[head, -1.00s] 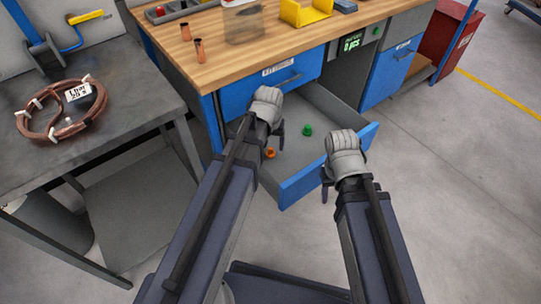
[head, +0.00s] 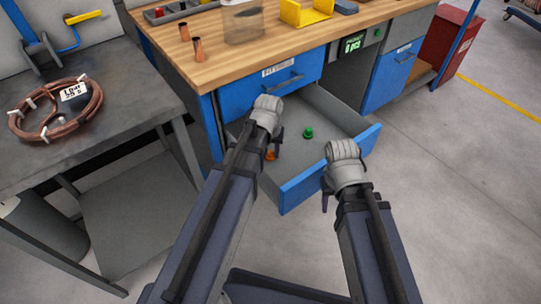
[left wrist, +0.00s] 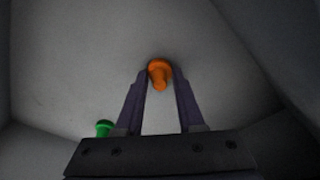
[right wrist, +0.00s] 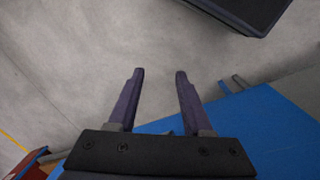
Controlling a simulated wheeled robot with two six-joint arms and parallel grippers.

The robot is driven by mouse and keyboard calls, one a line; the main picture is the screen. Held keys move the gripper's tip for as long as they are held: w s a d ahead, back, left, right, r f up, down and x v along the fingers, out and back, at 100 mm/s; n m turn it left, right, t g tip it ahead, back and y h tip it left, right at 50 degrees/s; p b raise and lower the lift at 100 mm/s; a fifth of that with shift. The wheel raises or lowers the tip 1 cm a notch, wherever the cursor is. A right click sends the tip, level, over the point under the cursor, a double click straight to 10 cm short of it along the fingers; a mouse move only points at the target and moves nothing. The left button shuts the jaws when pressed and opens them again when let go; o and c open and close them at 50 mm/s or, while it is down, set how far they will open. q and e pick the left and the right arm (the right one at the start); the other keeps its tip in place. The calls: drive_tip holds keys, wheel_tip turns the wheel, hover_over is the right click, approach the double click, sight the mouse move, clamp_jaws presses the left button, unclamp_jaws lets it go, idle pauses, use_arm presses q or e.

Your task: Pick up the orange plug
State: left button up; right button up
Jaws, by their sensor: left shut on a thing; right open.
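The orange plug (head: 271,155) is inside the open drawer, partly hidden by my left gripper in the head view. In the left wrist view the orange plug (left wrist: 159,74) sits between the fingertips of my left gripper (left wrist: 160,78), which are shut on it. In the head view my left gripper (head: 274,146) reaches down into the drawer. My right gripper (right wrist: 160,75) is open and empty. In the head view its hand (head: 343,165) is by the drawer's front right corner.
A green plug (head: 308,133) stands in the drawer, and also shows in the left wrist view (left wrist: 104,128). The drawer's blue front (head: 318,180) and walls surround both plugs. The wooden bench top (head: 205,62) is above; a grey table (head: 130,120) with coiled copper tube (head: 55,110) is left.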

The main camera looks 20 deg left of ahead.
sight(270, 151)
use_arm(q)
clamp_jaws()
drive_tip(key=shift+r, duration=0.1)
wheel_tip(270, 151, up, 10)
drive_tip(key=p, duration=1)
